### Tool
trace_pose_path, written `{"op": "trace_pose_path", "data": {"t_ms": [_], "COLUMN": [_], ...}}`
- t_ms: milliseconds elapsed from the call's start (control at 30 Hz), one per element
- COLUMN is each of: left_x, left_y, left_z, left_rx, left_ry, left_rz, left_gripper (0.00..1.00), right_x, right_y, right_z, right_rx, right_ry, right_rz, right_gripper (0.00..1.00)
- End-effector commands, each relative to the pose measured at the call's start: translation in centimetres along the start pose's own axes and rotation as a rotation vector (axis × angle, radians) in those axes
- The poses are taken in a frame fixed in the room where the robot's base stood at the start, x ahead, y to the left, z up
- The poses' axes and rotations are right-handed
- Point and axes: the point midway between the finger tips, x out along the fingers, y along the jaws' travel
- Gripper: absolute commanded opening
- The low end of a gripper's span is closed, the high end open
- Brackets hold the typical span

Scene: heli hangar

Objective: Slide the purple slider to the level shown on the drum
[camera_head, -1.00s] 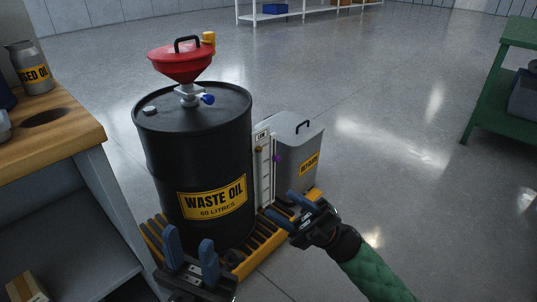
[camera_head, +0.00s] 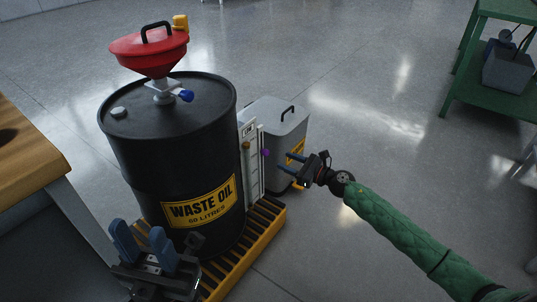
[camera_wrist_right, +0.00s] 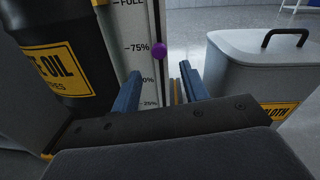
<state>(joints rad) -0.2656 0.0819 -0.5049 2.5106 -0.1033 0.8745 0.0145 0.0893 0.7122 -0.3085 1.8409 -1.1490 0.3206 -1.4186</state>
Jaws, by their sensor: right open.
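The black waste oil drum (camera_head: 170,150) stands on a yellow slatted pallet. A white level gauge (camera_head: 250,165) stands at its right side, with an amber marker (camera_head: 247,146) on the drum side. The purple slider (camera_head: 265,153) is a small round knob on the gauge's right edge. In the right wrist view the purple slider (camera_wrist_right: 159,50) sits near the 75% mark, ahead of and above my fingers. My right gripper (camera_head: 290,162) is open and empty, just right of and slightly below the slider, apart from it. My left gripper (camera_head: 142,240) is open and empty before the drum.
A grey lidded bin (camera_head: 283,140) stands right behind the gauge, close to my right gripper. A red funnel (camera_head: 150,50) with a blue valve tops the drum. A wooden-topped bench (camera_head: 30,155) is at left, a green cart (camera_head: 490,90) at right. The floor between is clear.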

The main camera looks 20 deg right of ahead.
Motion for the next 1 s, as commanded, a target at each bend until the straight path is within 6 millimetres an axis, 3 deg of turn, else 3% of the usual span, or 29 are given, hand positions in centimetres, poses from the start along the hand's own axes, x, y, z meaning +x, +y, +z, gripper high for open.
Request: {"op": "trace_pose_path", "data": {"t_ms": [167, 700, 1000], "left_x": [-0.1, -0.5, -0.6], "left_y": [0.0, 0.1, 0.1], "left_z": [0.0, 0.2, 0.2], "left_rx": [0.001, 0.007, 0.006], "left_ry": [0.002, -0.001, -0.004], "left_rz": [0.002, 0.011, 0.015], "left_gripper": [0.36, 0.36, 0.36], "right_x": [0.8, 6.7, 7.8], "right_y": [0.0, 0.0, 0.1], "right_z": [0.1, 0.0, 0.1], "right_rx": [-0.014, -0.009, -0.009], "right_ry": [-0.001, -0.001, -0.001], "right_rz": [0.0, 0.002, 0.002], "right_gripper": [0.45, 0.45, 0.45]}}
